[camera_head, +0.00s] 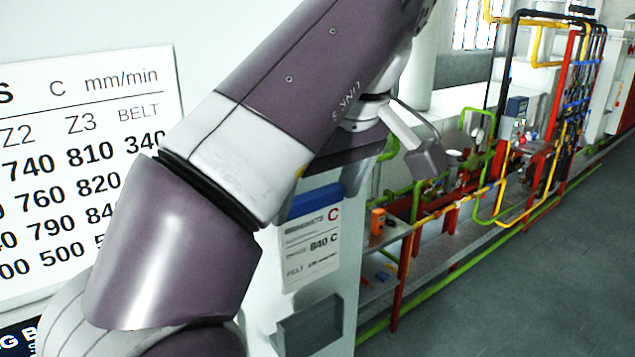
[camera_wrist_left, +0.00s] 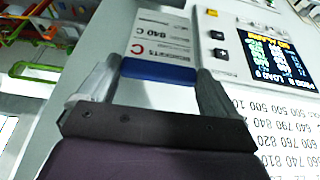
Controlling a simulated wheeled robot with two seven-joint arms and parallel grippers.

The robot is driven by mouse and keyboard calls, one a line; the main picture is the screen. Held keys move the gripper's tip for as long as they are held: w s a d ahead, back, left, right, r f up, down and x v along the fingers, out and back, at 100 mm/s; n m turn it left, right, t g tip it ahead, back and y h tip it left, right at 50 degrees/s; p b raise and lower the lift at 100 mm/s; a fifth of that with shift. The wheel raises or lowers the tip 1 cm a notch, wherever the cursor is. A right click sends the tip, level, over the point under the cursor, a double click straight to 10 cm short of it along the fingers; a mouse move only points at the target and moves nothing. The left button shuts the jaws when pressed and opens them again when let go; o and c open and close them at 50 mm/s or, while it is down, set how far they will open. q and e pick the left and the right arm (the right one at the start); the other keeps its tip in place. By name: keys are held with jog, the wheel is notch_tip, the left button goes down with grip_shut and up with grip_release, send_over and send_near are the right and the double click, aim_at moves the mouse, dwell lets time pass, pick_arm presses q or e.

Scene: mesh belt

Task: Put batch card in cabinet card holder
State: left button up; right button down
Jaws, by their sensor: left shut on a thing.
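The batch card (camera_head: 311,250) is white with a blue top strip and reads "840 C" with a red C. It is upright in front of the pale cabinet face (camera_head: 349,270) in the head view. In the left wrist view the card (camera_wrist_left: 165,38) appears upside down. My left gripper (camera_wrist_left: 157,72) is shut on its blue strip, one grey finger at each end. In the head view my arm hides much of this gripper. A dark block (camera_head: 308,326), possibly the card holder, is below the card. My right gripper is out of view.
A large white number chart (camera_head: 75,150) is on the left, partly behind my arm. The wrist view shows a cabinet display (camera_wrist_left: 272,62) and buttons. Green, yellow and red pipework (camera_head: 500,190) runs along the right beside clear grey floor (camera_head: 520,290).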

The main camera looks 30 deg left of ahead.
aim_at(319, 228)
pick_arm(q)
jog(key=shift+d+f, duration=0.1)
jog(key=shift+f, duration=0.1)
jog(key=w+a+f+b, duration=0.2)
jog(key=w+f, duration=0.1)
jog(key=shift+a+f+b, duration=0.25)
jog(key=shift+f+b, duration=0.05)
jog(key=shift+s+d+f+b, duration=0.35)
jog(key=shift+s+f+b, duration=0.05)
jog(key=shift+f+b, duration=0.2)
jog(key=shift+s+d+f+b, duration=0.3)
jog(key=shift+s+f+b, duration=0.05)
jog(key=shift+f+b, duration=0.2)
jog(key=shift+s+d, duration=0.2)
jog(key=shift+s, duration=0.05)
jog(key=shift+w+a+f, duration=0.15)
jog(key=shift+w+a, duration=0.4)
jog(key=shift+w, duration=0.1)
jog(key=shift+s+d, duration=0.45)
jog(key=shift+s, duration=0.05)
jog(key=shift+w+a, duration=0.2)
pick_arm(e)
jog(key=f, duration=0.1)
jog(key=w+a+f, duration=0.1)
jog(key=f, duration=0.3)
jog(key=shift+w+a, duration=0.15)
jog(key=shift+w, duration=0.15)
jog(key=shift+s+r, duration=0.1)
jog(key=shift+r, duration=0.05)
